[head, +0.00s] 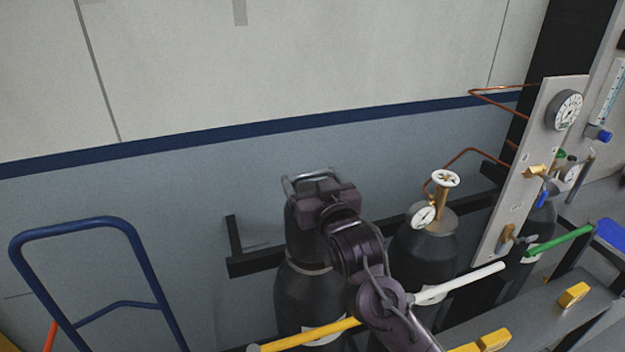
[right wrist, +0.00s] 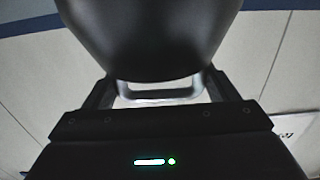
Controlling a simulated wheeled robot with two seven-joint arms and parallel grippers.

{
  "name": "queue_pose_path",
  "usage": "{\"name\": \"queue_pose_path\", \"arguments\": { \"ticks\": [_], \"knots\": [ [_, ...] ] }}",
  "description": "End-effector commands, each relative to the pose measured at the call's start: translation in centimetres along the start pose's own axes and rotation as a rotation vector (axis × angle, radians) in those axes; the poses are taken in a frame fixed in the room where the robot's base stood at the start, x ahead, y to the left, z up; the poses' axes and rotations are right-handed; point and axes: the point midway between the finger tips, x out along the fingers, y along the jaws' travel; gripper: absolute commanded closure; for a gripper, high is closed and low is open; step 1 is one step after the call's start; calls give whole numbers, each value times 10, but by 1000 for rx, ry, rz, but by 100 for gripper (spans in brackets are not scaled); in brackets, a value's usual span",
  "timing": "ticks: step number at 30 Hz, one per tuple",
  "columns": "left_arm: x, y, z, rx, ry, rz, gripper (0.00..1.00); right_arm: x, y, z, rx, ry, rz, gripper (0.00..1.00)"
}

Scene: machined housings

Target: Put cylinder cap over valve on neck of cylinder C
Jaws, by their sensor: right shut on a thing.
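My right gripper (head: 310,180) is shut on a dark, dome-shaped cylinder cap (head: 302,222) over the left black cylinder (head: 305,295). In the right wrist view the cap (right wrist: 150,40) fills the top, between the fingers of the gripper (right wrist: 158,88). The cap looks upright and in line with the cylinder's neck. I cannot tell whether it rests on the neck or hangs just above it. No valve shows on this cylinder. I cannot read a letter on it. My left gripper is not in view.
A second black cylinder (head: 425,250) with a brass valve, white handwheel (head: 446,179) and gauge stands to the right. A gauge panel (head: 525,170) is farther right. Yellow (head: 310,335) and white (head: 460,284) bars cross in front. A blue trolley handle (head: 75,222) is at left.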

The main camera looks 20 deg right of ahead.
Motion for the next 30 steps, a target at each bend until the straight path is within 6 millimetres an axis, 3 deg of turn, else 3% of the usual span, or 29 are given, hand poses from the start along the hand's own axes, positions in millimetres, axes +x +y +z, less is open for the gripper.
{"name": "queue_pose_path", "arguments": {
  "ticks": [24,25,28,30],
  "knots": [
    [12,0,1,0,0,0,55,0,0,18,1,5,0,82],
    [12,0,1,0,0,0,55,0,0,16,1,5,0,16],
    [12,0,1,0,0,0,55,0,0,17,1,4,0,3],
    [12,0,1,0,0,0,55,0,0,17,1,3,0,0]
  ]
}}
